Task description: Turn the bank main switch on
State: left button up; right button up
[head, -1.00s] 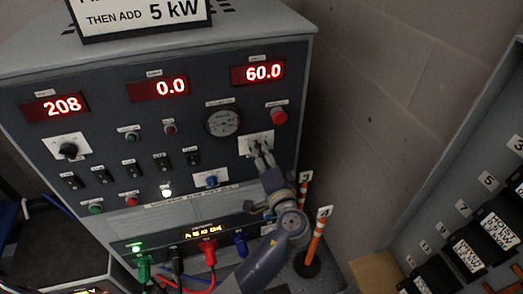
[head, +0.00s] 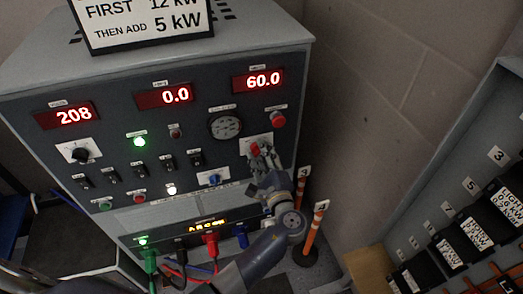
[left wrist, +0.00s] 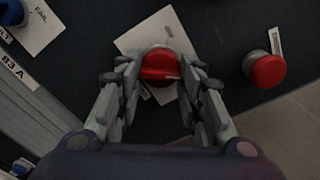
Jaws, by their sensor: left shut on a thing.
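The red rotary switch knob (head: 255,148) sits on a white plate at the right of the grey panel in the head view. In the left wrist view the knob (left wrist: 160,66) is between the fingers, with a pale mark on its right side. My left gripper (head: 263,158) is shut on this knob, a finger on each side. A green lamp (head: 139,142) in the upper row is lit. The displays read 208, 0.0 and 60.0. The knob's label is too small to read. My right gripper is not in view.
A red mushroom button (head: 278,119) stands close to the knob, up and right in the head view. A blue knob (head: 214,180) is to the lower left. Cables plug in below. An orange-striped post (head: 315,232) stands right of the panel.

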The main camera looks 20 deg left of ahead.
pick_arm(q)
jog(key=shift+r+m+p, duration=0.1)
jog(key=shift+m+p, duration=0.4)
jog(key=shift+m, duration=0.5)
jog(key=o, duration=1.1)
jog(key=shift+a, duration=0.1)
jog(key=shift+c, duration=0.2)
jog(key=v, duration=1.2)
jog(key=shift+w, duration=0.1)
